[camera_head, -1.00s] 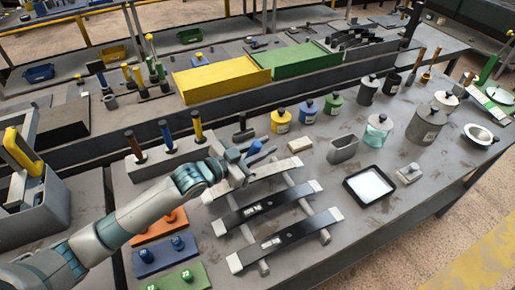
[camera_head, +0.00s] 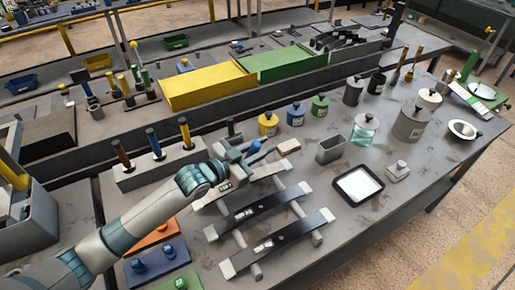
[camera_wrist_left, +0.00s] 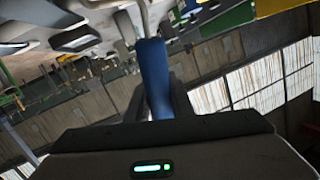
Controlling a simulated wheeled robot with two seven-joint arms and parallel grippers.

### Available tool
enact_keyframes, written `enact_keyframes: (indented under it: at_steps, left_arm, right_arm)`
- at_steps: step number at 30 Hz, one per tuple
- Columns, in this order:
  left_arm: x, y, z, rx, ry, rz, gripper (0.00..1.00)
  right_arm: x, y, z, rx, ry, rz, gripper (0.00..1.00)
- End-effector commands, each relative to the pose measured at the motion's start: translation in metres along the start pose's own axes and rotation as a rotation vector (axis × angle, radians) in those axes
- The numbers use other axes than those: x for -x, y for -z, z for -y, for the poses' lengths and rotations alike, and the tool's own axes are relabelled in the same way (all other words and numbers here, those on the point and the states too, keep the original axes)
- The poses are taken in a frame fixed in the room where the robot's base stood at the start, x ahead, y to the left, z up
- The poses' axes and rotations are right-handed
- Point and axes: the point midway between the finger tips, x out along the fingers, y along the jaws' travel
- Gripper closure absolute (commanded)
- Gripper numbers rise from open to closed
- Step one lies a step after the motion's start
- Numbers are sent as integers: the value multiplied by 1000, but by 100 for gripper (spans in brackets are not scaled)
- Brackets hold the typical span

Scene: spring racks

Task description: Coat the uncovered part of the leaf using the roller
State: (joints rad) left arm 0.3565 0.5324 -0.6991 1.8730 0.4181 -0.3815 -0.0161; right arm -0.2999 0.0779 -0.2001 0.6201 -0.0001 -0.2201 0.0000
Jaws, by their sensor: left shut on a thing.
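My left gripper (camera_head: 243,158) is shut on the blue handle of the roller (camera_head: 262,149), over the back leaf. The handle (camera_wrist_left: 154,75) stands between the fingers in the left wrist view, with a thin metal rod beyond it. The roller head cannot be made out clearly. Three dark leaves with pale ends lie side by side across grey bars: the back leaf (camera_head: 264,172), partly hidden by my gripper, the middle leaf (camera_head: 240,219) and the front leaf (camera_head: 297,234). I cannot tell whether the roller touches a leaf. My right gripper is not in view.
A black-rimmed tray (camera_head: 377,199) with a white inside lies right of the leaves. A grey open container (camera_head: 331,150) and several coloured jars stand behind it. A grey block (camera_head: 150,176) with upright handled tools is behind my left arm. The table's front right is clear.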

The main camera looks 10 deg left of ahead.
Motion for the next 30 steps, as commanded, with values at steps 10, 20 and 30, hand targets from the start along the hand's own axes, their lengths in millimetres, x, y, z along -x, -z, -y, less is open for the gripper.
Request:
enact_keyframes:
  at_steps: [10,20,30]
  left_arm:
    - [-20,4,-4,0,0,0,100]
    - [-20,4,-4,0,0,0,100]
    - [-36,7,-8,2,0,-1,100]
  right_arm:
    - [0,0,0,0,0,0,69]
    - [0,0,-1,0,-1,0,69]
    - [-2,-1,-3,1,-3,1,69]
